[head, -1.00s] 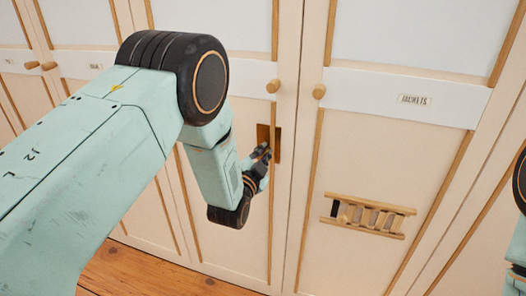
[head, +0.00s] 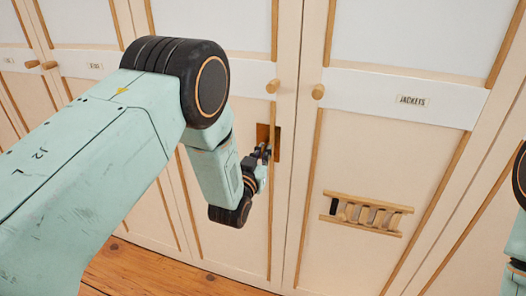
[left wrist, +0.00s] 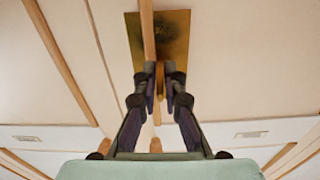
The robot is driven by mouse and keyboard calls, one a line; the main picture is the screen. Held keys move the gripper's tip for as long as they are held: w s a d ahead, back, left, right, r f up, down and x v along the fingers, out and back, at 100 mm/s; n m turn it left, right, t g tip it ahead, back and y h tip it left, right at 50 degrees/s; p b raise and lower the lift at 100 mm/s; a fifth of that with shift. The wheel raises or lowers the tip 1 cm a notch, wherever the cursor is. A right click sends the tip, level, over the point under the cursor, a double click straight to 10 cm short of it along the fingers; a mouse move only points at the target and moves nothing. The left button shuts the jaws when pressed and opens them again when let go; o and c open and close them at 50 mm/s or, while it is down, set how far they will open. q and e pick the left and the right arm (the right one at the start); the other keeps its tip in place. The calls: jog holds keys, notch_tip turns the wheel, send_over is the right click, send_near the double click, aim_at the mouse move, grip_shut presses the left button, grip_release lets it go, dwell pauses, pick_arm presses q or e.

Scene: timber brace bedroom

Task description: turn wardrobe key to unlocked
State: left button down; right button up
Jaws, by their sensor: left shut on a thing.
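The brass lock plate (head: 277,143) is on the wardrobe front, beside the seam between two doors. It also shows in the left wrist view (left wrist: 176,36), with a wooden strip crossing in front of it. My left gripper (head: 265,151) reaches the plate from the left. In the left wrist view its two dark fingers (left wrist: 161,82) are shut on the key (left wrist: 160,78), a small brownish piece just in front of the plate. The fingers hide most of the key, and I cannot read its angle. My right gripper is not in view; only part of my right arm shows at the right edge.
Round wooden knobs (head: 273,86) and (head: 318,92) stick out above the plate. A small ladder-like wooden rack (head: 366,214) is on the right door, below a label reading "JACKETS" (head: 412,101). Bare wooden floor (head: 150,272) shows at lower left.

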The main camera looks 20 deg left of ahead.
pick_arm(q)
jog(key=shift+r+n, duration=0.1)
jog(key=shift+n, duration=0.2)
jog(key=c, duration=1.5)
grip_release()
jog(key=s, duration=1.2)
jog(key=shift+a, duration=0.2)
